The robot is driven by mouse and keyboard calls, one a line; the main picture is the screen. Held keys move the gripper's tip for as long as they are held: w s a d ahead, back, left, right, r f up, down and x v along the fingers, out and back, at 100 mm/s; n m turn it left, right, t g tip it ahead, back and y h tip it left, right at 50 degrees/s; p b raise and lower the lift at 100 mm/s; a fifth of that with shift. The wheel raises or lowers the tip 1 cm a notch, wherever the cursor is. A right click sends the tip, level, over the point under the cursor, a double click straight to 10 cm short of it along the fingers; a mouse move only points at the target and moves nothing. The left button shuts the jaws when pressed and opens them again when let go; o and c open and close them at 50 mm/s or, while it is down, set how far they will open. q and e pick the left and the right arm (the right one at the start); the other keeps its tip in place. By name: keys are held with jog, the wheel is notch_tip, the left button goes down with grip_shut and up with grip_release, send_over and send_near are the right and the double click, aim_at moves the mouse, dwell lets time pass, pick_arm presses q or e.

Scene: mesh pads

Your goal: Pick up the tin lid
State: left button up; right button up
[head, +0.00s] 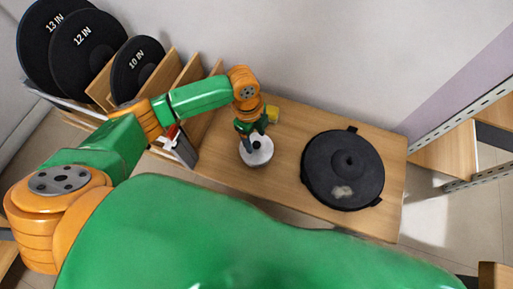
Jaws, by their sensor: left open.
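A small round whitish-grey thing (261,157), which looks like the tin lid, is on the wooden table near its middle. I cannot tell whether it lies on a tin or directly on the table. My left gripper (251,139) is directly over it, pointing down, with its fingers at the dark middle of the lid. The gripper is open. The fingers hide part of the lid, and I cannot tell whether they touch it. My right gripper is not in view.
A small yellow thing (273,113) lies behind my gripper. A wooden rack (190,72) with black discs (88,45) is at the left. Metal-framed shelving (455,112) is at the right.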

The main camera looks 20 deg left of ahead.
aim_at(256, 147)
pick_arm(q)
notch_tip(256, 147, down, 2)
jog(key=shift+d, duration=0.1)
jog(key=shift+f, duration=0.25)
jog(key=shift+r, duration=0.1)
grip_shut()
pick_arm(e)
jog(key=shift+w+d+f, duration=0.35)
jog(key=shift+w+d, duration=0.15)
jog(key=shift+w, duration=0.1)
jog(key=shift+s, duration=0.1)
